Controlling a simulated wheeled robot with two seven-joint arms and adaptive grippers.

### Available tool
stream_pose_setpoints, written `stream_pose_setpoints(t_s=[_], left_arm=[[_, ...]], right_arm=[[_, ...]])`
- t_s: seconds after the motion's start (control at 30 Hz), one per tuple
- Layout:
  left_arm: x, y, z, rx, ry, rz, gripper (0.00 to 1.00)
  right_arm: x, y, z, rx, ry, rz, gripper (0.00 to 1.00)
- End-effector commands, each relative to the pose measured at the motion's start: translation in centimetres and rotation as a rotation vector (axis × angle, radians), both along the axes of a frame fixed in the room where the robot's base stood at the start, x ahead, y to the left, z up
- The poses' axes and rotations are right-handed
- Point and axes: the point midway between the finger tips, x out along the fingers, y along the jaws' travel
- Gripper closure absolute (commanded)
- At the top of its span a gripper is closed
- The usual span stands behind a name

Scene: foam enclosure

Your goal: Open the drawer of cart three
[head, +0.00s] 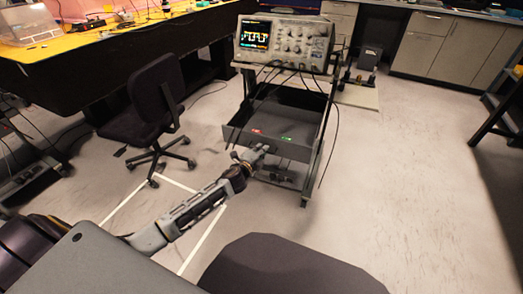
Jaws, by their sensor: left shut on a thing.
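A cart (331,100) with dark metal posts stands ahead of me, with an oscilloscope (285,43) on its top shelf. Its grey drawer (295,148) sits below the top and stands out toward me, its inside partly in view, with small red and green marks near its front. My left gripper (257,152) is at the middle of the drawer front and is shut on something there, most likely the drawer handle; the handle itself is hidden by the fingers. My right gripper is out of view.
A black office chair (148,108) stands left of the cart. A long bench with a yellow top (70,43) runs along the left. Cables hang from the oscilloscope down the cart. Grey cabinets (440,47) line the back. The floor (420,190) to the right is clear.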

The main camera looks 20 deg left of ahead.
Motion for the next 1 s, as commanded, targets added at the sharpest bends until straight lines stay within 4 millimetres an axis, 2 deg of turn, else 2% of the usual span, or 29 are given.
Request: stream_pose_setpoints(t_s=[0.07, 0.1, 0.27, 0.73, 1.0], left_arm=[[0.0, 0.1, -0.1, 0.000, 0.002, 0.002, 1.00], [0.0, 0.1, -0.1, 0.000, 0.002, 0.002, 0.89], [0.0, 0.1, -0.1, 0.000, 0.002, 0.001, 0.70], [-0.3, 0.0, 0.0, 0.000, 0.000, 0.000, 0.70], [-1.8, 0.1, 0.2, 0.000, 0.001, 0.000, 0.70]], right_arm=[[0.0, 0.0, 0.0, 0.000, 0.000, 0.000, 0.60], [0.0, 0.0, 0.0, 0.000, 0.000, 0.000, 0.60], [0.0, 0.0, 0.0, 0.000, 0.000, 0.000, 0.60], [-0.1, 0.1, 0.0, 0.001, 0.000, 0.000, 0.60], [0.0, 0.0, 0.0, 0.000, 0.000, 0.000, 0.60]])
